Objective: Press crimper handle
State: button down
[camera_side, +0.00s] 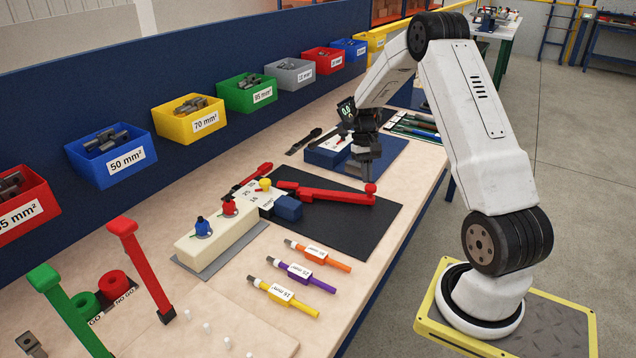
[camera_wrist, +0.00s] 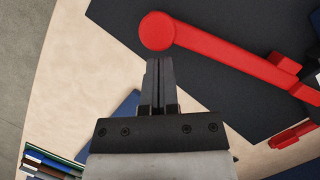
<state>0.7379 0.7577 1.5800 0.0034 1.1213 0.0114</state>
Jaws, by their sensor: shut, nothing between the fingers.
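The crimper's red handle (camera_side: 335,194) lies out over a dark mat, with a round red knob (camera_side: 370,188) at its free end. The handle (camera_wrist: 225,50) and its knob (camera_wrist: 157,31) also show in the wrist view. A blue block (camera_side: 288,208) sits at the other end of the crimper. My gripper (camera_side: 366,178) points down, shut and empty, with its fingertips close to the knob. In the wrist view the fingertips (camera_wrist: 160,62) appear just below the knob. I cannot tell whether they touch it.
The dark mat (camera_side: 375,230) has bare room around the handle. A cream block (camera_side: 218,238) with blue and red knobs stands at left. Three cable pieces (camera_side: 300,271) lie in front. A blue mat (camera_side: 385,155) lies behind my gripper. Labelled bins (camera_side: 190,118) line the back panel.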

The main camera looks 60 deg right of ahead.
jog(key=shift+s+a, duration=0.1)
jog(key=shift+a, duration=0.05)
jog(key=shift+s+a+m, duration=0.2)
jog(key=shift+a+m, duration=0.1)
jog(key=shift+a, duration=0.3)
jog(key=shift+s+a+m+t+y, duration=0.15)
jog(key=shift+s+a+m, duration=0.35)
jog(key=shift+a, duration=0.8)
jog(key=shift+s+a+m+t+y, duration=0.2)
jog(key=shift+a+m, duration=0.65)
jog(key=shift+a, duration=0.4)
jog(key=shift+s+a+m+t+y, duration=0.15)
jog(key=shift+s+a+m, duration=0.35)
jog(key=shift+a, duration=0.8)
jog(key=shift+w, duration=0.15)
jog(key=v, duration=1)
jog(key=shift+w+d, duration=0.2)
jog(key=shift+d, duration=0.15)
jog(key=shift+a, duration=0.1)
